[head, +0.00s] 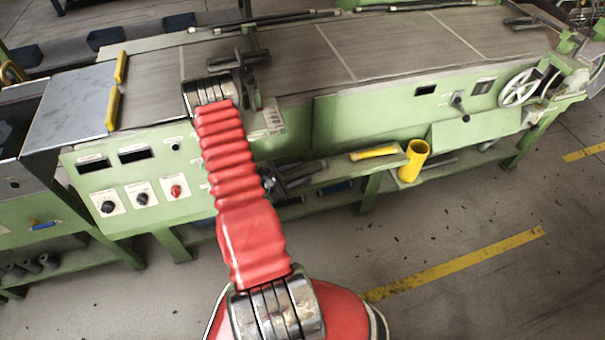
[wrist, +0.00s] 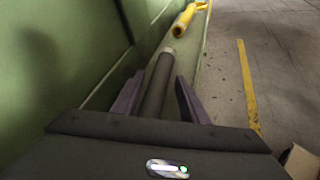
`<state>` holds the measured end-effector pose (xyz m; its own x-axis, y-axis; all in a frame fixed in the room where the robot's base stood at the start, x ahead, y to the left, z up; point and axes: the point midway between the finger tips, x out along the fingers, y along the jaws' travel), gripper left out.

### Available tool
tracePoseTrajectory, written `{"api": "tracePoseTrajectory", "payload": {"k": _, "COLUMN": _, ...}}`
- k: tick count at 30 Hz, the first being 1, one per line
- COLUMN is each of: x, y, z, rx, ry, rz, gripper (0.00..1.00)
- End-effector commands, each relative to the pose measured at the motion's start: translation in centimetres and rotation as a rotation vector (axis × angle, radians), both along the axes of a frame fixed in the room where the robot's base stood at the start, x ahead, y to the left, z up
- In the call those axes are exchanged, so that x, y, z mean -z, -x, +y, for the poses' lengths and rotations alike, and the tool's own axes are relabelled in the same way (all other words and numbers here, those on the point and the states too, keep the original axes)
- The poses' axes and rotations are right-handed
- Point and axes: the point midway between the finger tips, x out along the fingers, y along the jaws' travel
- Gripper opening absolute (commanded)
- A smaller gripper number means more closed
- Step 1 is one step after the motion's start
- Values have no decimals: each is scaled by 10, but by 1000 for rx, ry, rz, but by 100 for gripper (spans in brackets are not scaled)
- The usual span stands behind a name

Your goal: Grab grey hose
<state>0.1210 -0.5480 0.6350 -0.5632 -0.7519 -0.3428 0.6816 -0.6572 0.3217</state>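A dark grey hose (wrist: 155,95) with a pale end lies lengthwise between the two fingers of my gripper (wrist: 159,76) in the wrist view. The fingers stand apart, one on each side of the hose, with a visible gap on the right. I cannot tell whether the left finger touches it. The hose's near end is hidden behind the gripper body.
A yellow tube (head: 374,153) lies on the shelf (head: 330,172), and a yellow cylinder (head: 411,162) stands to its right. The green machine (head: 380,110) rises behind and above the shelf. Several grey tubes (head: 32,265) lie low at left.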

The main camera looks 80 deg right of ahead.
Motion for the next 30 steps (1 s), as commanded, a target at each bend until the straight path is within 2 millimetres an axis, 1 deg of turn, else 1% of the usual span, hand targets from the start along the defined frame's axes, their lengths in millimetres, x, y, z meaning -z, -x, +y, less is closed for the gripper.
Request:
{"api": "tracePoseTrajectory", "payload": {"k": 8, "x": 0, "y": 0, "z": 0, "rx": 0, "ry": 0, "rz": 0, "gripper": 40}}
{"api": "tracePoseTrajectory", "payload": {"k": 22, "x": 1, "y": 1, "z": 1, "rx": 1, "ry": -2, "rz": 0, "gripper": 7}}
{"api": "tracePoseTrajectory", "payload": {"k": 23, "x": 1, "y": 1, "z": 1, "rx": 1, "ry": -2, "rz": 0, "gripper": 5}}
{"api": "tracePoseTrajectory", "payload": {"k": 30, "x": 0, "y": 1, "z": 1, "rx": 2, "ry": -3, "rz": 0, "gripper": 5}}
